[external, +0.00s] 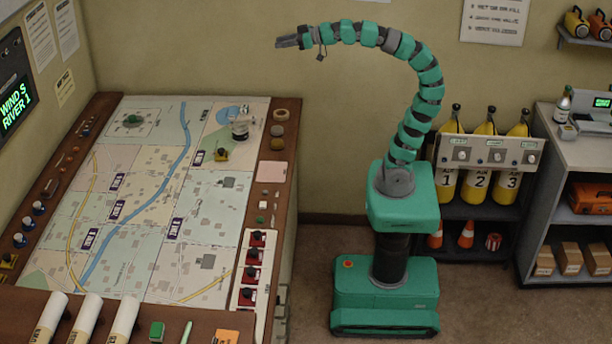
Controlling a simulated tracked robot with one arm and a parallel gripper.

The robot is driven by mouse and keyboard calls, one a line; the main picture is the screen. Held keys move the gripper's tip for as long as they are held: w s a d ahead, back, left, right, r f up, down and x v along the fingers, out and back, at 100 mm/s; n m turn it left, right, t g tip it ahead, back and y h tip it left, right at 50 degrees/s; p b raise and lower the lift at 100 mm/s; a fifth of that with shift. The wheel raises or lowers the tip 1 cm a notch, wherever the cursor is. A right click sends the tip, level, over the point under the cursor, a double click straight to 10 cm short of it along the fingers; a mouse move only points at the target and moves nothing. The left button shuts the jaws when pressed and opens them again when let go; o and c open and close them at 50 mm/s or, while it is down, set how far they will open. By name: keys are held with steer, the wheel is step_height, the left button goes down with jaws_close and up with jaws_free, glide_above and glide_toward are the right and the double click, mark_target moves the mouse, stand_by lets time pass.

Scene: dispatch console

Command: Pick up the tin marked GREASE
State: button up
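I cannot read the word GREASE on anything in the external view, so I cannot tell which object is the tin. My gripper (281,42) is at the end of my raised green arm, high against the back wall and pointing left. It is above and beyond the far right corner of the map table (284,135). It is apart from every object. The fingers are too small to tell whether they are open or shut. Nothing held shows between them.
The table's map carries several dark labels, a yellow vehicle (221,154) and a grey-white object (240,125). Rolled charts (88,318) and a small green item (157,331) lie at the near edge. Yellow cylinders (480,180) and a shelf (528,215) stand at the right.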

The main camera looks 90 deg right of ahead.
stand_by(0.3)
steer(key=o, duration=1.2)
